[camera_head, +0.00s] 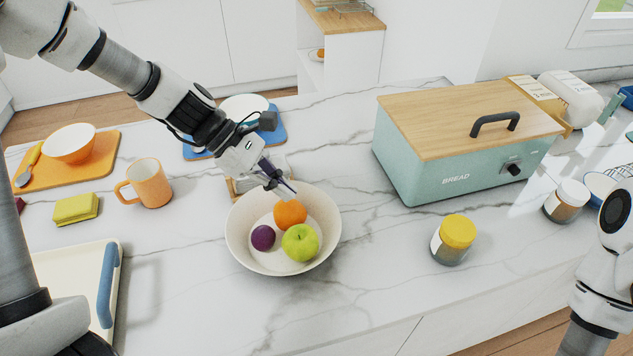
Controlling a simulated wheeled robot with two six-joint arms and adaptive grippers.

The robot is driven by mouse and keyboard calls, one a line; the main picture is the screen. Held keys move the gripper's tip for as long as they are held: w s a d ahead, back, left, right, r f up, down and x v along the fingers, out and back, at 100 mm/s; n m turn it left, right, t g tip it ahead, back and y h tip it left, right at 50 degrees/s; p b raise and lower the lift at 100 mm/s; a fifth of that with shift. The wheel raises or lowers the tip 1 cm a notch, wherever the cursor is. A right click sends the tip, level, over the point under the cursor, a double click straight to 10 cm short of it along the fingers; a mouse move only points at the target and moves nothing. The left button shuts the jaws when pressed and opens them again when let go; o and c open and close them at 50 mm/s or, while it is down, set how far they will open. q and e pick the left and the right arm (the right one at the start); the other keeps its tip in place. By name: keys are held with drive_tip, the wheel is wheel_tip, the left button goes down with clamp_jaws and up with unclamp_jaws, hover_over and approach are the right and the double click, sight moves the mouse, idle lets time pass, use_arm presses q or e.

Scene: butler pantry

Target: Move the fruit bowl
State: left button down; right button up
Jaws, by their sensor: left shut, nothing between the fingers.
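The fruit bowl (253,256) is a wide cream bowl on the white marble counter, left of the picture's middle. It holds an orange (290,214), a green apple (300,243) and a purple plum (263,237). My left gripper (284,188) is shut and empty above the bowl's far rim, close to the orange; whether it touches the rim or the fruit I cannot tell. Part of my right arm shows at the right edge, but its gripper is out of view.
A mint bread box (440,186) stands at the back right, with a yellow-lidded jar (454,240) in front. An orange mug (147,184), a yellow sponge (76,208) and a cream tray (72,270) are on the left. A wooden item behind the bowl is partly hidden.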

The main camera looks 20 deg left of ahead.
sight(332, 228)
use_arm(q)
drive_tip(key=shift+w+a+f, duration=0.15)
drive_tip(key=shift+w+f, duration=0.1)
drive_tip(key=shift+w, duration=0.2)
drive_tip(key=b+x, duration=0.1)
drive_tip(key=x, duration=0.5)
drive_tip(key=b+x, duration=0.1)
drive_tip(key=x, duration=0.2)
drive_tip(key=shift+s+d+r+b, duration=0.1)
drive_tip(key=shift+s+d+b, duration=0.15)
drive_tip(key=shift+s+b, duration=0.1)
drive_tip(key=shift+s+d, duration=0.2)
drive_tip(key=shift+d, duration=0.1)
use_arm(e)
wheel_tip(332, 228, down, 3)
drive_tip(key=shift+r, duration=0.2)
use_arm(q)
drive_tip(key=shift+w, duration=0.1)
use_arm(e)
drive_tip(key=shift+d, duration=0.1)
